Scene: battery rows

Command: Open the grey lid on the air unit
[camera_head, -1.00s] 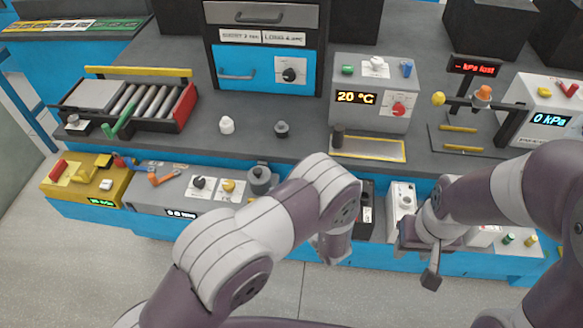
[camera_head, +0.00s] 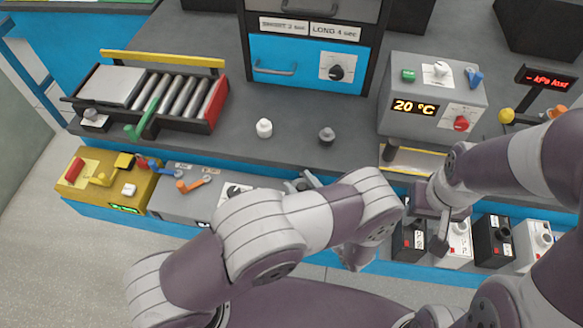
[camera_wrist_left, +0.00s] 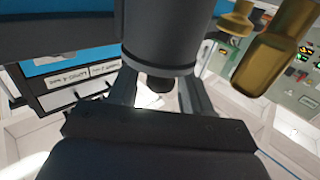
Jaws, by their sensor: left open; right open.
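The grey unit (camera_head: 170,202) with orange and blue levers at the front left, which I take for the air unit, is partly hidden by my left arm in the head view. In the left wrist view a dark grey round piece (camera_wrist_left: 160,40), probably its lid, fills the top middle. My left gripper (camera_wrist_left: 160,97) is open, with its fingers either side of this piece's lower end; whether they touch it I cannot tell. In the head view that spot is mostly behind my arm. My right gripper (camera_head: 438,228) is open and empty above the front batteries at the right.
A yellow unit (camera_head: 97,183) stands left of the grey one. A roller rack (camera_head: 150,98), a white knob (camera_head: 264,128), a dark knob (camera_head: 326,136) and a 20 °C box (camera_head: 432,95) stand on the bench. A brass-coloured knob (camera_wrist_left: 270,55) is close by my left gripper.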

